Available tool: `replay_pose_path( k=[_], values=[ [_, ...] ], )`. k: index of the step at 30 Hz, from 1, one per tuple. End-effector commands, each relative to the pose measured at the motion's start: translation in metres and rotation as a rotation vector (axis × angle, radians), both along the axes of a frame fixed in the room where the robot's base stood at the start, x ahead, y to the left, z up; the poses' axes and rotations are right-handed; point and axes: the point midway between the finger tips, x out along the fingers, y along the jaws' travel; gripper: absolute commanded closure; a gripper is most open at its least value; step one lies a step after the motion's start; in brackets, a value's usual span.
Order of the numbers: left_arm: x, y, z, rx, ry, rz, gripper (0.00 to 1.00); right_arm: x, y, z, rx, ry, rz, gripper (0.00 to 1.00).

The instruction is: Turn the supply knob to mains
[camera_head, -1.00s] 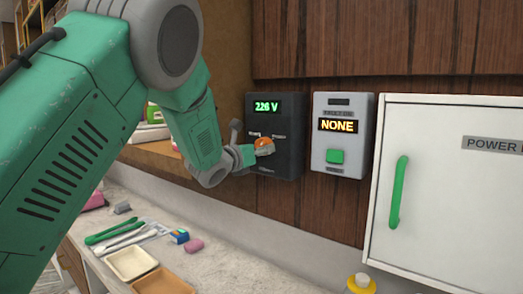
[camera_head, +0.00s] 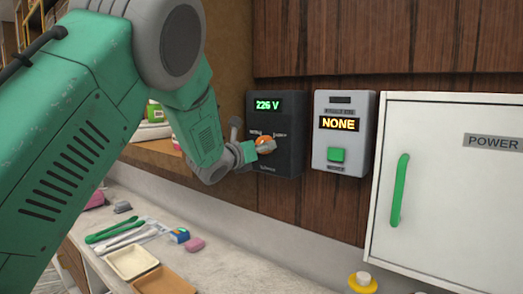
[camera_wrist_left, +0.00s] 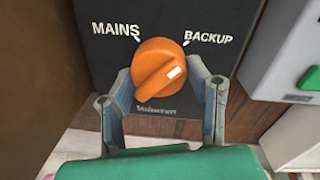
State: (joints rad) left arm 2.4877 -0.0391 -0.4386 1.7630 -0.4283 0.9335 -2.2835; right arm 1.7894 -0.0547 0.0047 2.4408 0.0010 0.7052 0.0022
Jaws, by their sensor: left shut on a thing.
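The orange supply knob (camera_wrist_left: 157,72) is on a dark panel (camera_wrist_left: 94,72) in the left wrist view, with MAINS printed at upper left and BACKUP at upper right. Its white pointer mark is toward the right, on the BACKUP side. My left gripper (camera_wrist_left: 162,90) is shut on the knob, one finger on each side. In the head view the knob (camera_head: 264,142) shows partly behind the gripper, and the panel's green display (camera_head: 268,104) seems to read 226 V. My right gripper is not in view.
A grey box (camera_head: 361,150) with a NONE display and green button is right of the panel. A white cabinet (camera_head: 436,225) with a green handle is farther right. The counter below holds trays (camera_head: 165,283), tongs (camera_head: 113,231) and small items.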

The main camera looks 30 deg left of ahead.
Motion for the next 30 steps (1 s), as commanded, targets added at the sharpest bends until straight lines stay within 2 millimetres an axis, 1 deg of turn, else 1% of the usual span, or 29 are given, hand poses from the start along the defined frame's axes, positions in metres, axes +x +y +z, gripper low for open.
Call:
replay_pose_path(
  k=[1, 5, 15, 30],
  values=[
    [0.001, -0.001, 0.005, -0.026, -0.011, -0.003, 0.84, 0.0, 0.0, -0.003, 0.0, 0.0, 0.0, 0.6],
    [0.001, -0.001, 0.005, -0.124, -0.003, -0.002, 0.84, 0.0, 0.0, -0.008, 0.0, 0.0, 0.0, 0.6],
    [0.001, -0.001, 0.007, -0.443, 0.023, -0.003, 0.84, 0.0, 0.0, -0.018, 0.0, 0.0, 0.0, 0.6],
    [0.001, -0.001, 0.009, -0.919, 0.061, -0.005, 0.84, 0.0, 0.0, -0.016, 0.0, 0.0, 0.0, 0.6]
  ],
)
